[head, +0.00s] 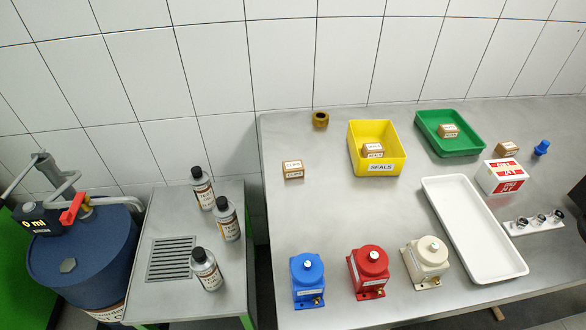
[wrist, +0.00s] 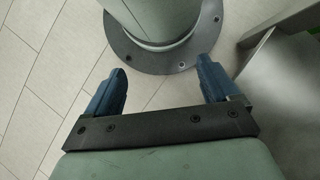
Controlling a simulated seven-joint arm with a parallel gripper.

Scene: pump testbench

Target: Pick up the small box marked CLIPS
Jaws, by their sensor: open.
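A small brown box with a white label (head: 293,170) sits on the left part of the steel table; its label seems to read CLIPS, though the print is tiny. Similar small brown boxes are in the yellow SEALS bin (head: 373,151), in the green tray (head: 448,131) and on the table at the right (head: 507,149); I cannot read their labels surely. My gripper (wrist: 162,80) shows in the wrist view, open and empty, above the floor and a round bolted base. It is not visible in the head view, and no box shows in the wrist view.
The steel table (head: 330,215) has bare room around the left box. Blue (head: 307,281), red (head: 368,272) and cream (head: 427,262) pumps stand in front. A white tray (head: 472,230) and red-white box (head: 503,177) are right. Several bottles stand on the left side table (head: 180,215).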

